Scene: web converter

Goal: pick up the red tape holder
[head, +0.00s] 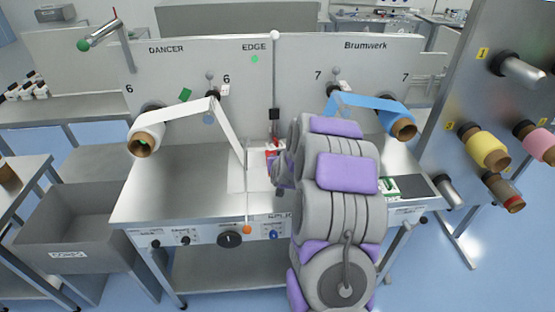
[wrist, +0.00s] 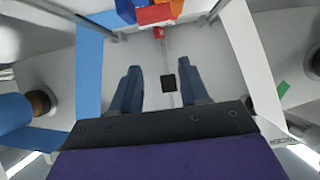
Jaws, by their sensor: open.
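The red tape holder (wrist: 155,14) shows at the top of the wrist view, ahead of my fingertips and apart from them. Its far part is cut off by the frame edge. In the head view a small red patch (head: 272,150) shows just left of my arm, on the machine's middle panel; the rest is hidden by the arm. My gripper (wrist: 158,68) is open, with two dark blue-grey fingers spread and nothing between them. In the head view my gripper is mostly hidden behind my arm.
Blue (wrist: 125,5) and orange (wrist: 177,6) parts sit beside the red holder. A white web (head: 226,130) and a blue web (head: 355,102) hang from rolls on either side. The grey worktop (head: 180,185) has free room at left.

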